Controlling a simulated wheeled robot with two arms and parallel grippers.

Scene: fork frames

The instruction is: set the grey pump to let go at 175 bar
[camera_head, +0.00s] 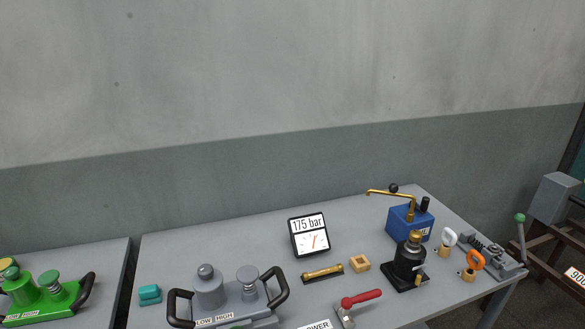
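The grey pump (209,292) stands at the front left of the middle table, its lower part cut off by the picture's bottom edge. It has a dark-capped cylinder, a ribbed knob (247,281) and a black loop handle at each end. A label (215,318) on its front reads LOW HIGH. A black-framed panel (310,236) behind it, to the right, reads 175 bar above a dial with a red needle; the dial's scale is too small to read. Neither of my grippers is in view.
A green pump (40,296) stands on another table at the left. A teal block (150,295), brass bar (323,273), wooden block (360,262), red-handled lever (361,299), black jack (408,266) and blue box (406,225) stand on the grey table (205,252). Its back left is clear.

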